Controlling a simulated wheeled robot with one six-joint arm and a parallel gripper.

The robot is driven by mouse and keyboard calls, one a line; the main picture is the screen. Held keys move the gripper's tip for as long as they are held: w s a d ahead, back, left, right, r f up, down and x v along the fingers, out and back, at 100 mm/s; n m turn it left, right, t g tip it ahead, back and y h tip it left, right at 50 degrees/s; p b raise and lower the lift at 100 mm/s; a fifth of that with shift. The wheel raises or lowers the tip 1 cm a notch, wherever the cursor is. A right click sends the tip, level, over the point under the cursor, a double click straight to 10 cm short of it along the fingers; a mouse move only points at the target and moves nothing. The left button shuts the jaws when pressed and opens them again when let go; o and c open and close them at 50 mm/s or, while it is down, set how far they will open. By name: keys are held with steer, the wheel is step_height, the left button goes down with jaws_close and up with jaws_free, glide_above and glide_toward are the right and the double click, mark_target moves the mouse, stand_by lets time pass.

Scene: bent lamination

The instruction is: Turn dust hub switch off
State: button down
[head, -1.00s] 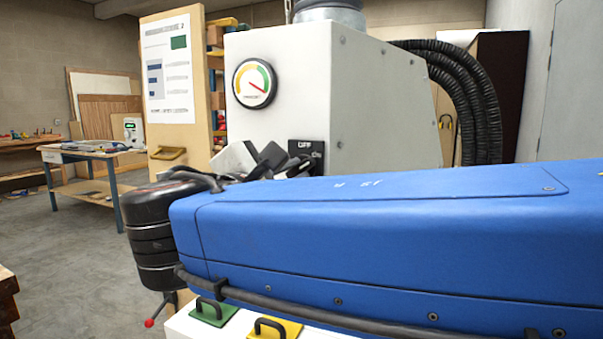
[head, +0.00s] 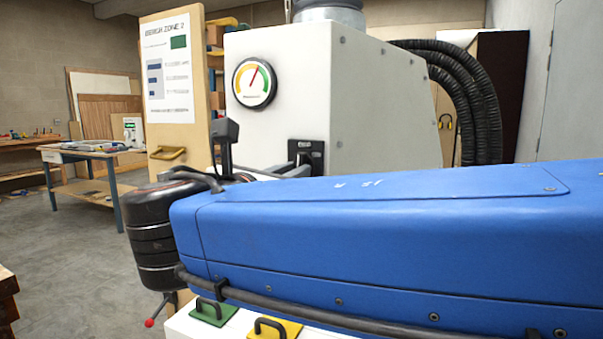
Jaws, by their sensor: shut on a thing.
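The dust hub (head: 385,110) is a large pale cabinet with a round gauge (head: 254,83) on its front. Its switch plate (head: 307,147) is small and black, low on the front near the corner. My gripper (head: 296,166) is dark and partly hidden behind my blue arm. Its fingers reach right to the switch plate and are shut on the switch there. The switch lever is covered by the fingers, so its position cannot be read. The gauge needle points up and slightly right.
A notice board (head: 168,70) with a yellow handle stands left of the hub. Black hoses (head: 470,95) curve down at its right. A workbench (head: 90,153) stands far left, with open floor before it. My arm fills the lower right.

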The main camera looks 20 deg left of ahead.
steer(key=shift+n, duration=0.6)
steer(key=c, duration=1.7)
jaws_free()
steer(key=shift+s, duration=0.1)
steer(key=s, duration=1.7)
steer(key=shift+s, duration=0.1)
